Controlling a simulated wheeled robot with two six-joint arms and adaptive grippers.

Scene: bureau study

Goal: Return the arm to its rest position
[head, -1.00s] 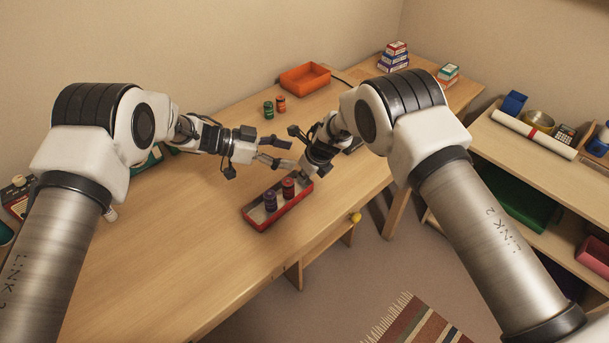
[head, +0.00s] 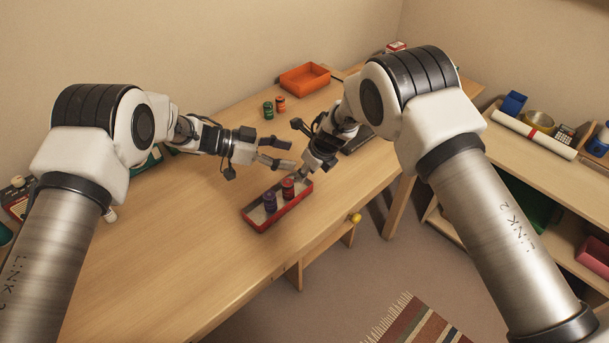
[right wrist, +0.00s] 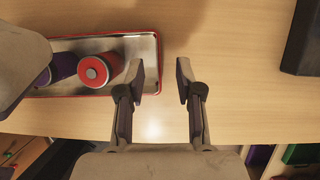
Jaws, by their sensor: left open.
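My right gripper (head: 306,172) is just above the far right end of a red-rimmed tray (head: 287,210). In the right wrist view its fingers (right wrist: 160,88) are open and empty, beside the tray's right end (right wrist: 143,41). In the right wrist view the red one (right wrist: 96,70) is left of the fingers, and the purple one (right wrist: 63,66) is partly hidden. My left gripper (head: 284,153) is open and empty above the desk, left of the right gripper.
A green canister (head: 268,110) and an orange-red one (head: 281,104) stand near an orange bin (head: 305,79) at the back of the desk (head: 160,250). A dark flat object (head: 356,140) lies behind my right arm. The desk's front left is clear.

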